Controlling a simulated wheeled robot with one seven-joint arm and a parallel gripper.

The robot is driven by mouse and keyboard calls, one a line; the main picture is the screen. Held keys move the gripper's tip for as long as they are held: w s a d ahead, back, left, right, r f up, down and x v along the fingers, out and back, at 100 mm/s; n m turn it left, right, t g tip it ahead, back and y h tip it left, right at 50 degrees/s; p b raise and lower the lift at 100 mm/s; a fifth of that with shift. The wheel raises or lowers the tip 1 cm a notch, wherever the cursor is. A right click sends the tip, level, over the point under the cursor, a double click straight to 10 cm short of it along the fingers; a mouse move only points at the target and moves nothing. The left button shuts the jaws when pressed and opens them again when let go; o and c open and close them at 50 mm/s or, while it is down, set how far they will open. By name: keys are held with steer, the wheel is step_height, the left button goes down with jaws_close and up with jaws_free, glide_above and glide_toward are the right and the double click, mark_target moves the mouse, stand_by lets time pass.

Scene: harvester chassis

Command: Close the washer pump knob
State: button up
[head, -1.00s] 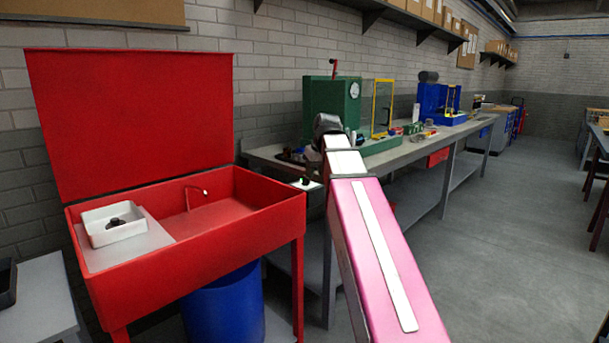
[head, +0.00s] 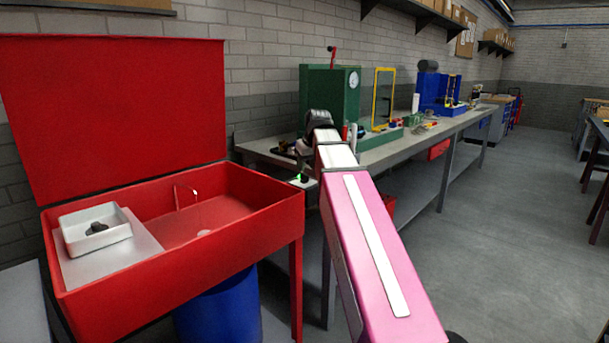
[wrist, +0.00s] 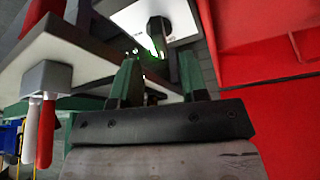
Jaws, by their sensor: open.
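The washer pump knob (head: 301,178) looks like a small dark handle on a white plate beside the red parts washer (head: 275,205), with a green glow by it. In the wrist view the dark knob (wrist: 158,32) stands out from its white plate (wrist: 180,18), just beyond my fingertips. My gripper (wrist: 158,68) is open and empty, its two fingers spread below the knob and apart from it. The red washer wall (wrist: 270,50) fills the right of the wrist view.
A grey workbench (head: 385,150) with a green machine (head: 330,90) stands behind my arm. In the wrist view a holder (wrist: 47,77) with red and white handles hangs at left. A white tray (head: 75,240) sits in the washer.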

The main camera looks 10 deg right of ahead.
mark_target(304, 174)
steer(key=shift+x, duration=2.35)
steer(key=shift+r, duration=0.1)
jaws_close()
